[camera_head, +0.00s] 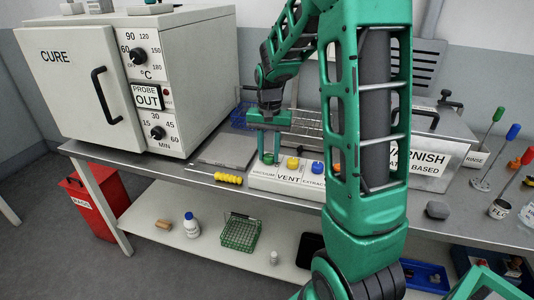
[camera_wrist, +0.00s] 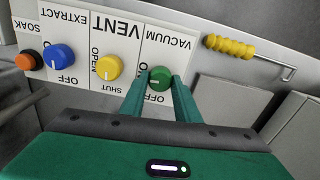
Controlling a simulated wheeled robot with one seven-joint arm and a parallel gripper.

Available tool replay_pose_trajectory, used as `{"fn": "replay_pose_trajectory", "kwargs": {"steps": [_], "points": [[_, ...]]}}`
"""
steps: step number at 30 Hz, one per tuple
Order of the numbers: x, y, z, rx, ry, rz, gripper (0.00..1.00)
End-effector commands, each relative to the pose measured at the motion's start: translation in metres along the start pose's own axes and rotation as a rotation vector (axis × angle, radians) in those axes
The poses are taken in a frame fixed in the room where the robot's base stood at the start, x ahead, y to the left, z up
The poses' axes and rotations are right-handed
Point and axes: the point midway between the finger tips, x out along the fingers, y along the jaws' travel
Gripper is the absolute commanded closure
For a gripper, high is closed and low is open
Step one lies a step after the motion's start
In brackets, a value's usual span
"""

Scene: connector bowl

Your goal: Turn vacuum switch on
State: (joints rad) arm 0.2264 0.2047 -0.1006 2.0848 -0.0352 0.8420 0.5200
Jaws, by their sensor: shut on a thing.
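The vacuum switch is a green round knob (camera_wrist: 160,78) on the white control panel (camera_wrist: 122,62) marked VACUUM, seen upside down in the wrist view. My gripper (camera_wrist: 160,82) has one finger on each side of this knob and is shut on it. In the head view, my gripper (camera_head: 269,150) points down at the left end of the panel (camera_head: 290,179), with the green knob (camera_head: 268,159) between its fingers. The lettering around the knob is partly hidden by the fingers, so I cannot read its setting clearly.
Beside the green knob are a yellow VENT knob (camera_wrist: 109,67), a blue EXTRACT knob (camera_wrist: 59,57) and an orange SOAK knob (camera_wrist: 29,60). A yellow-handled hook (camera_head: 229,178) lies left of the panel. The CURE oven (camera_head: 88,85) stands at the left; a varnish tank (camera_head: 432,170) is at the right.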

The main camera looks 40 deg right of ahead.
Motion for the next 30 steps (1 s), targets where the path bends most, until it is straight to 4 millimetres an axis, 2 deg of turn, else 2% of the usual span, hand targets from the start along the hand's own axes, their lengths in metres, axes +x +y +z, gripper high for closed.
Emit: {"fn": "replay_pose_trajectory", "kwargs": {"steps": [9,23,24,26,30], "points": [[-0.0023,-0.0045,-0.0011,0.087,0.007,-0.008,0.93],[-0.0024,-0.0060,-0.0005,0.097,0.006,-0.009,0.93],[-0.0024,-0.0061,-0.0005,0.097,0.006,-0.010,0.69],[-0.0024,-0.0057,-0.0005,0.098,0.006,-0.009,0.54],[-0.0016,-0.0040,-0.0002,0.100,0.004,-0.006,0.52]]}}
